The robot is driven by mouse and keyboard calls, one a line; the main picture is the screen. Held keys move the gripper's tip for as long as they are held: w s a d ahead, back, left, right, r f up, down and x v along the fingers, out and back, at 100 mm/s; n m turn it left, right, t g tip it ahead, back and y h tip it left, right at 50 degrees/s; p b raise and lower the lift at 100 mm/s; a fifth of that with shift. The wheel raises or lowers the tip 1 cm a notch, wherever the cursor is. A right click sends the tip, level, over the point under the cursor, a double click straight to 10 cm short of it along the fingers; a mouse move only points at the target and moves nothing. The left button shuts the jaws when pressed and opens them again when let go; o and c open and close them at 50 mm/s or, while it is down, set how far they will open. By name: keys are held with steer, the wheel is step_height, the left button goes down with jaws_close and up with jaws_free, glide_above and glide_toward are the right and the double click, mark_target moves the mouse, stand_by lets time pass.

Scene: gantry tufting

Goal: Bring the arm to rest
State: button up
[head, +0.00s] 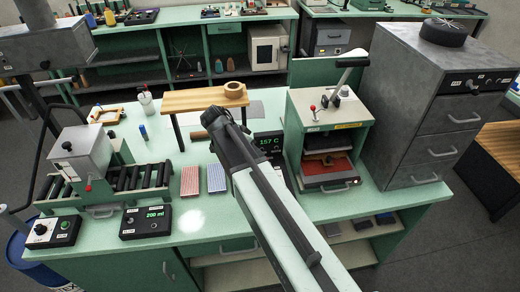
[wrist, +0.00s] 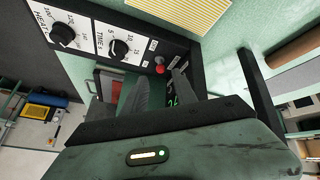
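My gripper (head: 222,122) is raised over the middle of the green workbench (head: 190,225), at the end of my outstretched arm, just in front of the wooden stand (head: 195,101). In the wrist view my gripper (wrist: 212,62) shows dark fingers standing apart, with nothing seen held between them. Behind them is a black control box with dials (wrist: 90,32) and a red button. The arm hides part of the display box (head: 270,143) reading 157 C.
A press (head: 325,110) with a lever and a grey drawer cabinet (head: 435,95) stand right of the arm. Left are a roller unit (head: 85,155), two small patterned pads (head: 190,180) and a 200 ml box (head: 146,221). A tape roll (head: 235,89) sits on the stand.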

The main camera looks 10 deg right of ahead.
steer(key=shift+f, duration=0.1)
steer(key=shift+d, duration=0.1)
